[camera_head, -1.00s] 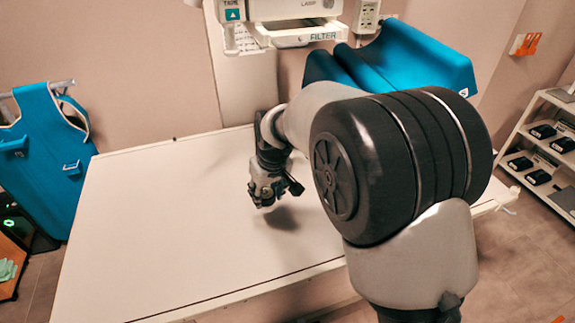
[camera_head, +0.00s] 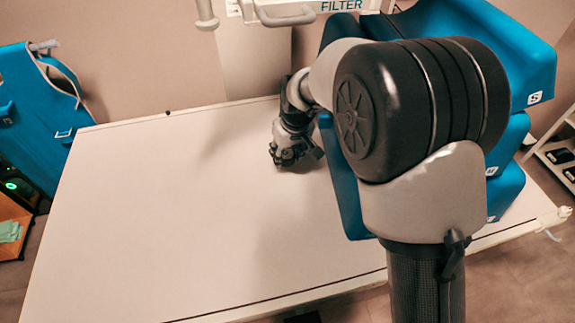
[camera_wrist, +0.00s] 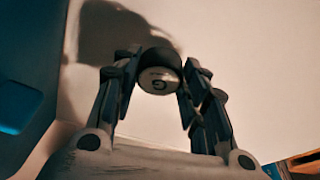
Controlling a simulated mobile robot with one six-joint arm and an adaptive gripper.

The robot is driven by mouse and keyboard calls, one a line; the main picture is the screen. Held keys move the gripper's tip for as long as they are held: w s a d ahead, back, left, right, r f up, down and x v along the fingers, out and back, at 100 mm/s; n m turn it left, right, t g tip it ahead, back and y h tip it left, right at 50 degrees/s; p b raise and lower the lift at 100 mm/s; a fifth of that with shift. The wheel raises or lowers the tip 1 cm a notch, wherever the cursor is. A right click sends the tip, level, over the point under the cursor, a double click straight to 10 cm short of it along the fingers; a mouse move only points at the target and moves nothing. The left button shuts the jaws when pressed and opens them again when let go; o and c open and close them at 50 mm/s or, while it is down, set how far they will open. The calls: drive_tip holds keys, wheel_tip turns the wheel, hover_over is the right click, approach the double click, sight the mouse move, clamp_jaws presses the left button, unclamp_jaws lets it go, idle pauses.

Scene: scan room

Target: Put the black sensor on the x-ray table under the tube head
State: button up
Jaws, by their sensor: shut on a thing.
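My gripper (camera_head: 287,156) is low over the white x-ray table (camera_head: 180,220), right of its middle and toward the back edge. In the wrist view the fingers (camera_wrist: 160,88) are closed around the black sensor (camera_wrist: 158,77), a rounded dark thing with a pale grey marked face. Its shadow falls on the table beside it. I cannot tell whether it touches the table. In the head view the fingers hide most of it. The tube head (camera_head: 300,10) shows only its lower part with a FILTER label and handle, at the top, behind and above my gripper.
A blue apron (camera_head: 45,100) hangs at the left behind the table. A shelf (camera_head: 560,155) stands at the right. Large blue shapes show around my arm, close right of the gripper; I cannot tell what they are. The table's left and front are bare.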

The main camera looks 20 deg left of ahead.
sight(287, 164)
drive_tip(key=shift+f+b, duration=0.8)
drive_tip(key=shift+f, duration=1.45)
drive_tip(key=shift+f, duration=0.15)
drive_tip(key=o, duration=1.2)
drive_tip(key=p+v, duration=0.4)
drive_tip(key=v, duration=0.8)
